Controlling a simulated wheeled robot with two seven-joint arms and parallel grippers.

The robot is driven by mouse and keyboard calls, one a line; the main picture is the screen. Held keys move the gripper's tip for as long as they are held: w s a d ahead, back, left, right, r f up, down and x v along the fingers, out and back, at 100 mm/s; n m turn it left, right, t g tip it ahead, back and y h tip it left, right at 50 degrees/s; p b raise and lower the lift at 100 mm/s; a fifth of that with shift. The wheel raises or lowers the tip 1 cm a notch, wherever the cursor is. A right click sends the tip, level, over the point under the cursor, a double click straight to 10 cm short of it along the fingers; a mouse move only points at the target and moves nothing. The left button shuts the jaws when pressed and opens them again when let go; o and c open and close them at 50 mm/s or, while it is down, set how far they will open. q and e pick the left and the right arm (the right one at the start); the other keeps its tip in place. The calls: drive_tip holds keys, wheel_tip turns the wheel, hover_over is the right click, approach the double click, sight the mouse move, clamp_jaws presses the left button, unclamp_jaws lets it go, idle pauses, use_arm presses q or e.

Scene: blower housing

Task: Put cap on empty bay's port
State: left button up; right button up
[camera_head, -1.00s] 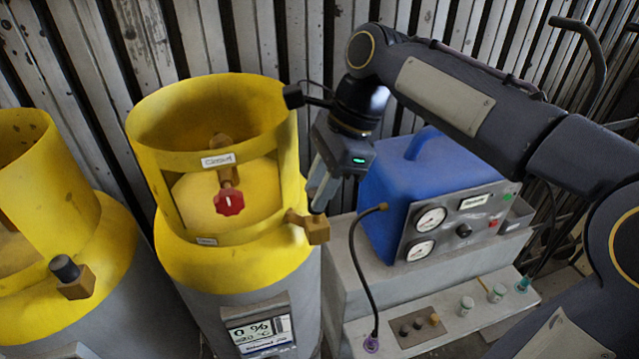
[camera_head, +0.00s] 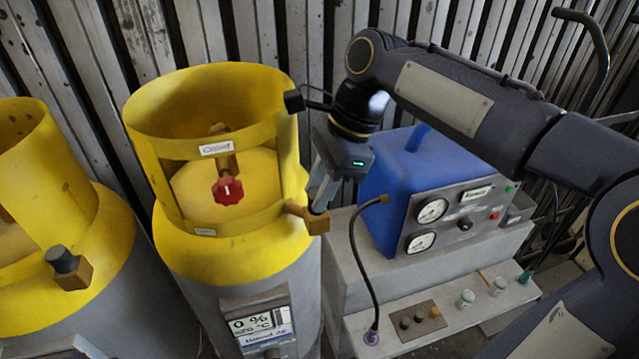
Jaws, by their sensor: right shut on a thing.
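I cannot tell whether the cap is seated. The left cylinder (camera_head: 110,240) carries a dark cap (camera_head: 62,259) on its brass port (camera_head: 75,274). My left gripper is not in view.
A blue machine (camera_head: 385,180) with gauges stands on a grey base at the right. A black hose (camera_head: 360,270) rises from the base close to the port. Several small knobs or caps (camera_head: 419,318) sit on the front ledge. A slatted wall (camera_head: 250,40) stands behind.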

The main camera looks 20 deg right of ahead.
drive_tip(key=shift+f, duration=0.15)
drive_tip(key=o, duration=1)
drive_tip(key=v, duration=0.8)
drive_tip(key=shift+f, duration=0.1)
drive_tip(key=s+d+f+n+t+b, duration=0.1)
drive_tip(key=s+d+f+n+t, duration=0.1)
drive_tip(key=s+f+n, duration=0.3)
drive_tip(key=s+d+f+n+t+b, duration=0.1)
drive_tip(key=s+f+n, duration=0.4)
drive_tip(key=f, duration=0.5)
drive_tip(key=s+d+f+n+t+b, duration=0.1)
drive_tip(key=s+d+f+n+t, duration=0.1)
drive_tip(key=s+f+n, duration=0.3)
drive_tip(key=shift+s+d+f+n+t+h, duration=0.15)
drive_tip(key=shift+s+f+n+t+h, duration=0.15)
drive_tip(key=shift+f, duration=0.5)
drive_tip(key=shift+s+d+f+n+t+h, duration=0.1)
drive_tip(key=shift+s+d+f+t, duration=0.2)
drive_tip(key=shift+f, duration=0.5)
